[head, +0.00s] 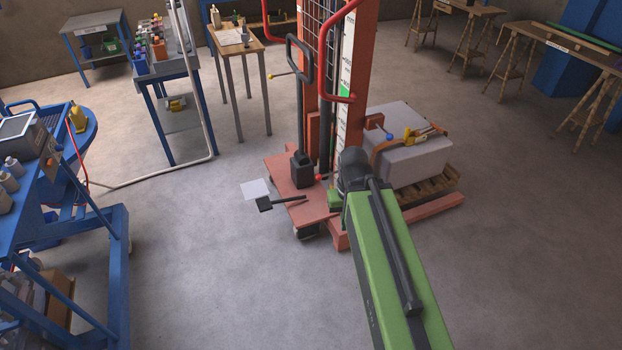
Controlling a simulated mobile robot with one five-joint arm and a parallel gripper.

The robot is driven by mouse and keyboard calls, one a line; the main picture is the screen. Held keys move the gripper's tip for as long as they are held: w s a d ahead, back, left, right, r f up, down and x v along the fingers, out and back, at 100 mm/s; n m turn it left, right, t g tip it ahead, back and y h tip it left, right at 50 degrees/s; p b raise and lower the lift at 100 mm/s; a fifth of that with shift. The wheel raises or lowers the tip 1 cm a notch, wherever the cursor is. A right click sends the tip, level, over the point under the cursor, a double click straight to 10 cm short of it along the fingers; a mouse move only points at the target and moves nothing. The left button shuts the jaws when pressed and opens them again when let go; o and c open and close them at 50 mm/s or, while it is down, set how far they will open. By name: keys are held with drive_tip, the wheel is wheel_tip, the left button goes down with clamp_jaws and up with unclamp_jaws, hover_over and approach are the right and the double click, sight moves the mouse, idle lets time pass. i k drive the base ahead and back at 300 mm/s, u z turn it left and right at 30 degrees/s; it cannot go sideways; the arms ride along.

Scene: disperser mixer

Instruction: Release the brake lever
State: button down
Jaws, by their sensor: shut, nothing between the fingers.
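An orange pallet stacker (363,60) stands in the middle of the head view. Several levers show on or near it, and I cannot tell which is the brake lever. A black pedal-like lever (280,202) sticks out to the left, low over its base. A red-knobbed lever (319,177) is low beside the mast, close to the end of my green arm. A yellow-knobbed lever (271,75) is higher on the left, and a blue-knobbed lever (389,137) is right of the mast. My arm reaches in from the lower right; its gripper is hidden behind the arm's dark joint.
A grey strapped block (413,155) sits on a wooden pallet (440,186) right of the mast. A blue machine frame (112,250) stands at the left, and tables line the back. The foreground floor is clear.

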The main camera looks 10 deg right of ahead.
sight(317, 176)
drive_tip(key=i, duration=1)
drive_tip(key=u, duration=1.7)
drive_tip(key=k, duration=1.25)
drive_tip(key=u, duration=0.3)
drive_tip(key=i, duration=1)
drive_tip(key=u, duration=0.1)
